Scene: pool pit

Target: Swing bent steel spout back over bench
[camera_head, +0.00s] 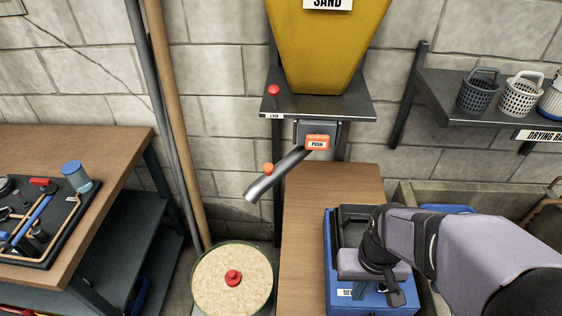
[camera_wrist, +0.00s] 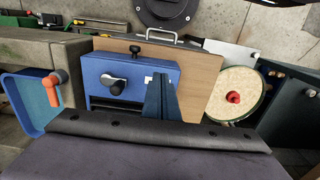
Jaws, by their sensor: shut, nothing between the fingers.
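The bent steel spout (camera_head: 272,182) slants down and left from below the sand hopper in the head view. It has an orange ball knob (camera_head: 267,168) partway along. Its open end hangs left of the narrow wooden bench (camera_head: 325,185), above and apart from the sand-filled drum. The bench also shows in the wrist view (camera_wrist: 203,80). My gripper (camera_wrist: 157,78) is shut and empty over the blue box on the bench, well right of the spout. In the head view, my wrist hides part of that box. I cannot make out the spout in the wrist view.
The drum (camera_head: 207,287) with a red knob stands left of the bench. The blue box (camera_head: 329,265) occupies the bench's near part. A yellow sand hopper (camera_head: 325,45) and orange push button (camera_head: 317,142) are above. The bench's far part is clear.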

